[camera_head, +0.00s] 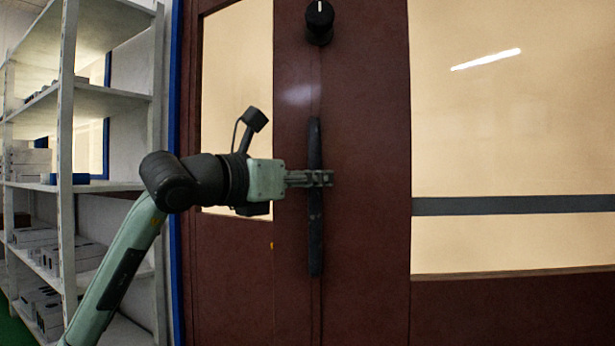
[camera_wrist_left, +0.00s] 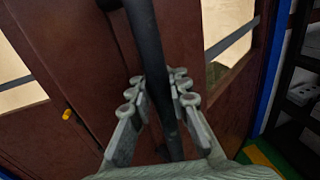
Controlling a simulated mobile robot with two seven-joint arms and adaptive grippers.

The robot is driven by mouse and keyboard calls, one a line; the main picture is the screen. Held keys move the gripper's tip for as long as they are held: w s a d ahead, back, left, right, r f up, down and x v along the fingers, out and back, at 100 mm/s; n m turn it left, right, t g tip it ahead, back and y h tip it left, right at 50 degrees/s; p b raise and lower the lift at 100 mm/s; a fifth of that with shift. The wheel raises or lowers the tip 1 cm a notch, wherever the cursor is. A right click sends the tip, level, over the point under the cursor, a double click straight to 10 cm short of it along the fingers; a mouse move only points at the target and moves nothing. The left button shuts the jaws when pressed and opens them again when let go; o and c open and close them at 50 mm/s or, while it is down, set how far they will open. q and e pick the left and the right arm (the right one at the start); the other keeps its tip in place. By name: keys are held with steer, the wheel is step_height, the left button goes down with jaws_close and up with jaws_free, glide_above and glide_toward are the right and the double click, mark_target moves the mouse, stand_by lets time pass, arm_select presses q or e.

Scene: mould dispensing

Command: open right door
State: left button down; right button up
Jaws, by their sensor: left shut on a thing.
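The right door (camera_head: 365,250) is a dark red-brown panel with a large pale window, and it looks closed against the left door (camera_head: 240,280). A long black vertical handle (camera_head: 315,245) runs along the seam between them. My left gripper (camera_head: 322,178) reaches in from the left and is shut on the handle, a little above its middle. In the left wrist view the fingers (camera_wrist_left: 160,92) sit on both sides of the black handle (camera_wrist_left: 146,40). The handle hides part of the fingers. My right gripper is not in view.
A black round knob (camera_head: 319,20) sits on the door above the handle. A grey bar (camera_head: 515,205) crosses the right window. White shelves (camera_head: 110,103) with boxes stand at the left, close to my left arm. A blue frame edge (camera_head: 175,200) borders the left door.

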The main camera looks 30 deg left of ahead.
arm_select(q)
steer(key=shift+s, duration=0.35)
steer(key=c, duration=1.6)
jaws_free()
steer(key=shift+a, duration=0.25)
steer(key=shift+o, duration=0.9)
steer(key=shift+s, duration=0.1)
steer(key=shift+d, duration=0.1)
steer(key=v, duration=1.2)
